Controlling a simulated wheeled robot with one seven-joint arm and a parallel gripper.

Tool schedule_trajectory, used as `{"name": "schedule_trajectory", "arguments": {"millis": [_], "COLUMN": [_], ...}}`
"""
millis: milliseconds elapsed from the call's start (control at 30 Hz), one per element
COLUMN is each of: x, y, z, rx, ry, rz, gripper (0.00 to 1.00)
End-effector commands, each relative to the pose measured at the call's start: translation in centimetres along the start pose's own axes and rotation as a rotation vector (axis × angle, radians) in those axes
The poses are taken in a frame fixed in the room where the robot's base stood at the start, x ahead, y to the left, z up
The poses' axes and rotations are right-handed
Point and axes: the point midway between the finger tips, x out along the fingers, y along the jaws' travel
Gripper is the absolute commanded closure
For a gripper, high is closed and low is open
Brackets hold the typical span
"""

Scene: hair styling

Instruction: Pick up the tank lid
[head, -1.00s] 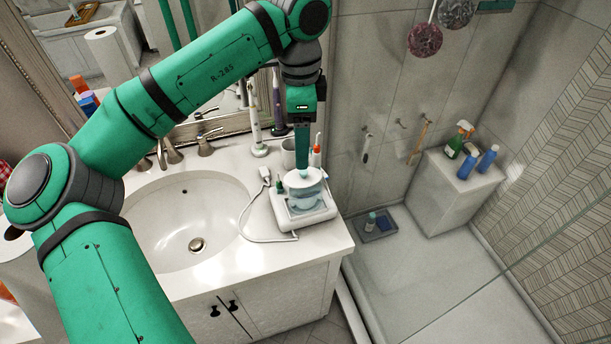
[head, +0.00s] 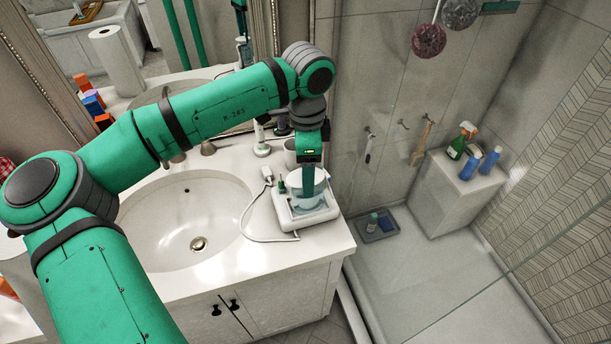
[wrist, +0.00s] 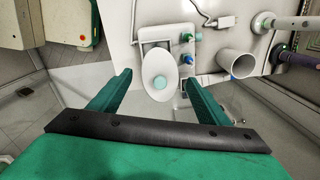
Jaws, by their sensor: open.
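My gripper (wrist: 158,79) is open in the wrist view, with one green finger on each side of the lid and nothing held. In the head view my gripper (head: 308,188) is low at the tank, its finger covering part of the lid. I cannot tell whether the fingers touch it.
The device base (head: 312,219) stands at the counter's right corner, with a cord running left. A white cup (wrist: 236,65) and small coloured tips (wrist: 187,48) are close beside the lid. The sink (head: 190,215) is to the left; the shower area is to the right.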

Motion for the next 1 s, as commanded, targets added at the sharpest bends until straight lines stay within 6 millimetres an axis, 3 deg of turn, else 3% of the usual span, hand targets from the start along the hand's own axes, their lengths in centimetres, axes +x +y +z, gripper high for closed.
{"name": "schedule_trajectory", "arguments": {"millis": [100, 267, 300, 767, 1000], "x": [0.0, 0.0, 0.0, -0.5, -3.6], "y": [0.0, 0.0, 0.0, -0.1, 0.1], "z": [0.0, 0.0, 0.0, 0.0, -0.1], "rx": [0.0, 0.0, 0.0, 0.0, 0.002], "ry": [0.0, 0.0, 0.0, 0.001, 0.003], "rz": [0.0, 0.0, 0.0, -0.001, -0.002], "gripper": [0.32, 0.7, 0.73, 0.77, 0.77]}}
